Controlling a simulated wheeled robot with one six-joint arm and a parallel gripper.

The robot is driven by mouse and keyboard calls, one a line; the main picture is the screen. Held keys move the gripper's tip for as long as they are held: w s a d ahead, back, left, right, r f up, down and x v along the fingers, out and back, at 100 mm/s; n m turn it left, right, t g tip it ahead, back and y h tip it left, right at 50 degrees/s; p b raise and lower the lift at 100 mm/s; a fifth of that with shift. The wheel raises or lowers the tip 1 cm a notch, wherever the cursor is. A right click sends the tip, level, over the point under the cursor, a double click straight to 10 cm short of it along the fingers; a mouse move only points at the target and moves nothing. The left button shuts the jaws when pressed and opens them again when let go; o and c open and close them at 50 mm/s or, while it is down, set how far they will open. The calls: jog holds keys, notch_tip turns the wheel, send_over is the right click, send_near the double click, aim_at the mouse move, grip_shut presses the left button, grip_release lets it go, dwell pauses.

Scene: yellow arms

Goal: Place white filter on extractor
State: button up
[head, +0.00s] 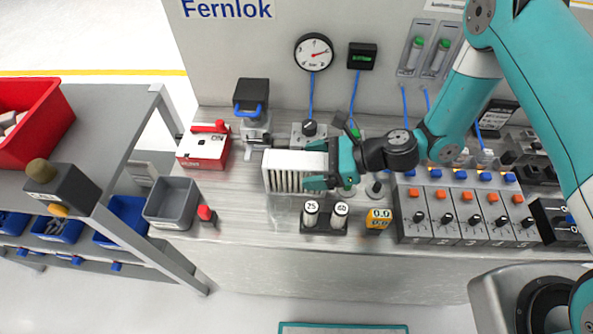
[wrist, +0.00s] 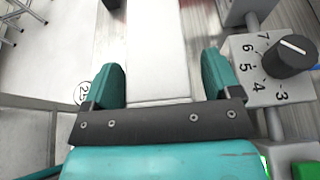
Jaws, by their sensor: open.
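The white filter (head: 292,161), a block with a finned front face, is at the middle of the bench in the head view. My gripper (head: 322,166) is at its right end. In the wrist view my gripper (wrist: 162,78) is open, with one teal finger on either side of the white filter (wrist: 157,50). A narrow gap shows beside each finger, so it is not gripped. What the filter rests on is hidden. I cannot tell for sure which device is the extractor.
A control box with a dial (wrist: 290,57) is close to my right finger in the wrist view. Two small white jars (head: 325,213) stand in front of the filter. A red device (head: 203,150) and grey bin (head: 172,203) are left. A button panel (head: 465,212) is right.

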jog(key=c, duration=1.2)
jog(key=shift+o, duration=0.2)
